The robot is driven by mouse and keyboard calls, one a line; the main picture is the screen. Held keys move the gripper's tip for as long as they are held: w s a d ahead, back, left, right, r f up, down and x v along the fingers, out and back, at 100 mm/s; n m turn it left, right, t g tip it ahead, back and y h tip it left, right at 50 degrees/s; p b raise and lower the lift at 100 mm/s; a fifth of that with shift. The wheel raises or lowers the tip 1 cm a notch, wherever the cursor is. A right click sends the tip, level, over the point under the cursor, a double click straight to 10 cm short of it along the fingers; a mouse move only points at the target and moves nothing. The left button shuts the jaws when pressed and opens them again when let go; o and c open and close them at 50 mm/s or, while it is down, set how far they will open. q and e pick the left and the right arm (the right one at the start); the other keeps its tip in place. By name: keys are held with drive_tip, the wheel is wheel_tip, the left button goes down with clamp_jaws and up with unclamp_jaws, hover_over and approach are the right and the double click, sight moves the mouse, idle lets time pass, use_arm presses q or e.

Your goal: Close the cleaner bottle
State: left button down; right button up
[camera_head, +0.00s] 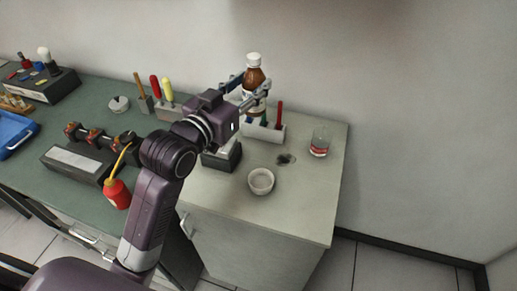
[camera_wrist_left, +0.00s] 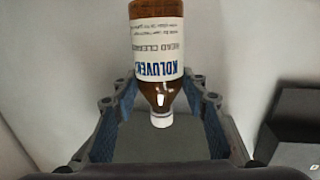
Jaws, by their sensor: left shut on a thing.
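The cleaner bottle (camera_head: 254,76) is brown with a white cap (camera_head: 254,59) at its top, near the wall at the back of the light cabinet top. In the left wrist view the bottle (camera_wrist_left: 157,45) appears upside down, with a white and blue label and the white cap (camera_wrist_left: 161,120) at the neck. I cannot tell how tightly the cap sits. My left gripper (camera_head: 252,84) is shut on the bottle, one finger on each side. The bottle's lower part is partly hidden by the gripper in the head view. My right gripper is not in view.
A white holder (camera_head: 265,133) with a red tool stands below the gripper. A white bowl (camera_head: 261,181), a glass jar with a red band (camera_head: 319,143) and a black box (camera_head: 222,156) stand nearby. The cabinet's front right is clear.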

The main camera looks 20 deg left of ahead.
use_arm(q)
drive_tip(key=shift+s+r, duration=0.25)
drive_tip(key=shift+s, duration=0.1)
drive_tip(key=shift+f, duration=0.15)
wheel_tip(320, 180, down, 16)
drive_tip(key=shift+r, duration=0.2)
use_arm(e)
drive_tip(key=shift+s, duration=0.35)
use_arm(q)
drive_tip(key=shift+w, duration=0.1)
wheel_tip(320, 180, down, 4)
drive_tip(key=shift+f, duration=0.15)
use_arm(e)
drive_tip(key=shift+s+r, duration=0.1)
